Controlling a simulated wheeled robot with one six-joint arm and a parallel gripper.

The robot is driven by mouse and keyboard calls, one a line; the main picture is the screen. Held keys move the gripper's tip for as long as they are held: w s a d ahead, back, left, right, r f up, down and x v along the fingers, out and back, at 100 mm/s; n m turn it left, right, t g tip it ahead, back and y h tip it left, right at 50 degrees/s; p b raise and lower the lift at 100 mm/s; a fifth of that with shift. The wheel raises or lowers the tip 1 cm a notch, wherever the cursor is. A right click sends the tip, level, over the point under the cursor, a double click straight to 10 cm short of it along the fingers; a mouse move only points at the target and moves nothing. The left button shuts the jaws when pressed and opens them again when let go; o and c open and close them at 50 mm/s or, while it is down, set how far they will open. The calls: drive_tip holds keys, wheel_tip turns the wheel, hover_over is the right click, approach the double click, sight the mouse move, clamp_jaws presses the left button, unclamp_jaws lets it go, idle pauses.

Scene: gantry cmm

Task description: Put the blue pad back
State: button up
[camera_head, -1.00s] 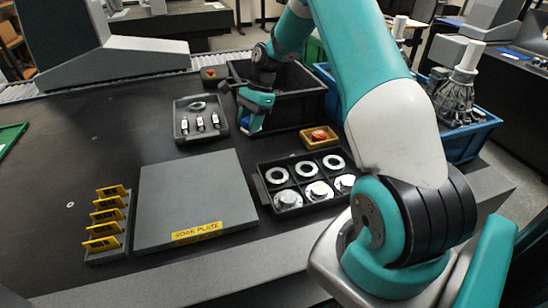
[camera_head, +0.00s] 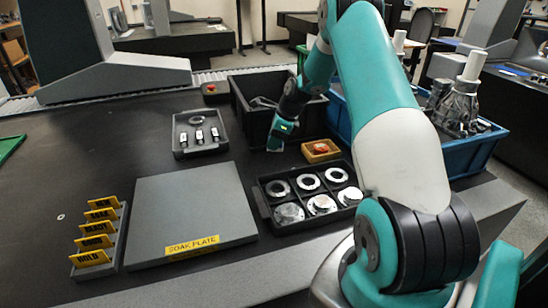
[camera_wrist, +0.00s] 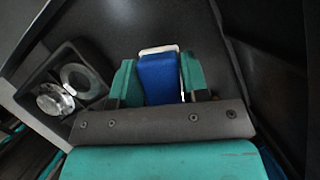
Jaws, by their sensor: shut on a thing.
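The blue pad (camera_wrist: 160,78) is a small blue block with a whitish edge at its far end. In the wrist view it sits between the two green fingers of my gripper (camera_wrist: 158,84), which is shut on it. In the head view my gripper (camera_head: 278,140) points down just in front of the black bin, left of the small yellow tray. The pad is barely visible there, and I cannot tell whether it touches the table.
A black bin (camera_head: 240,108) stands behind my gripper. The yellow tray (camera_head: 333,154) holds an orange-red item. A compartment tray (camera_head: 262,208) with metal rings is in front. A grey tray (camera_head: 183,151) and the soak plate (camera_head: 190,205) lie left. Dark table is clear between them.

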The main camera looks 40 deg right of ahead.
sight(274, 164)
drive_tip(key=shift+f, duration=3.05)
drive_tip(key=shift+f, duration=0.1)
drive_tip(key=o, duration=0.9)
